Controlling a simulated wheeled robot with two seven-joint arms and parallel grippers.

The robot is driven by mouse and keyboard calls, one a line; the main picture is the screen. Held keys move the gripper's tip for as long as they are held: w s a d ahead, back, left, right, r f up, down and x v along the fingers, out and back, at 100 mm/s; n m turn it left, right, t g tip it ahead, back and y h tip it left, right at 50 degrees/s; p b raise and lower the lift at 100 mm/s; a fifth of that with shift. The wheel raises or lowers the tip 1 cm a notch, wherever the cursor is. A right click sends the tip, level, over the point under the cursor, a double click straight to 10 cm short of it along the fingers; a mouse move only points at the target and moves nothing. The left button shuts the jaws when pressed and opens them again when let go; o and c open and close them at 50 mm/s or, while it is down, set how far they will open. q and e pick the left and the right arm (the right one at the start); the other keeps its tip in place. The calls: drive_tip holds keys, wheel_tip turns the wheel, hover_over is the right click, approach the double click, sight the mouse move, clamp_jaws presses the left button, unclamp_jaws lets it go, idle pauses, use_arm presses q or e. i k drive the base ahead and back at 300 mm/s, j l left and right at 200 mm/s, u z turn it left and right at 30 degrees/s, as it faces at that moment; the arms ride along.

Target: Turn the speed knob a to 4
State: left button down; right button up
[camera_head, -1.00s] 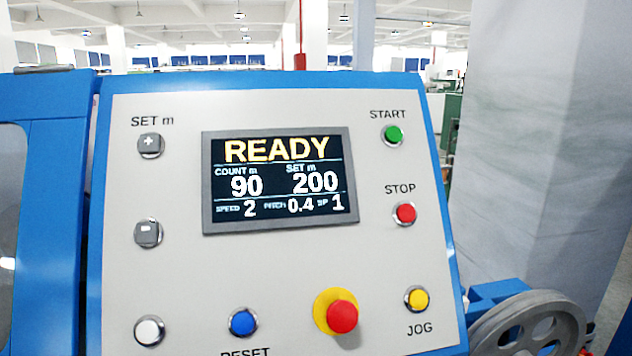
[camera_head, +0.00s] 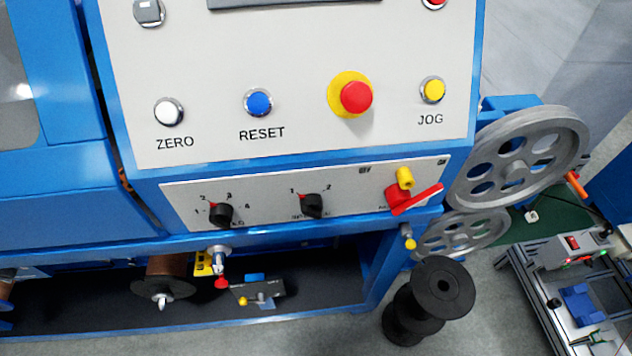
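A black rotary knob (camera_head: 221,214) sits on the left of the light lower panel (camera_head: 262,202). Numbers 1, 2, 3 and 4 stand around it, and its label is partly hidden behind it. Its red pointer mark faces up and left, toward the 2. I take this to be the speed knob. A second black knob (camera_head: 312,205) to its right has marks 1 and 2, with its red mark toward the 1. Neither of my grippers shows in the view.
Above are a white ZERO button (camera_head: 169,112), a blue RESET button (camera_head: 258,102), a red emergency button (camera_head: 356,97) and a yellow JOG button (camera_head: 433,90). A red lever switch (camera_head: 413,197) and grey pulley wheels (camera_head: 519,158) stand to the right. A black spool (camera_head: 443,287) is below.

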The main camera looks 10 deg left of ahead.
sight(221, 213)
drive_tip(key=k+u, duration=0.1)
drive_tip(key=u, duration=0.85)
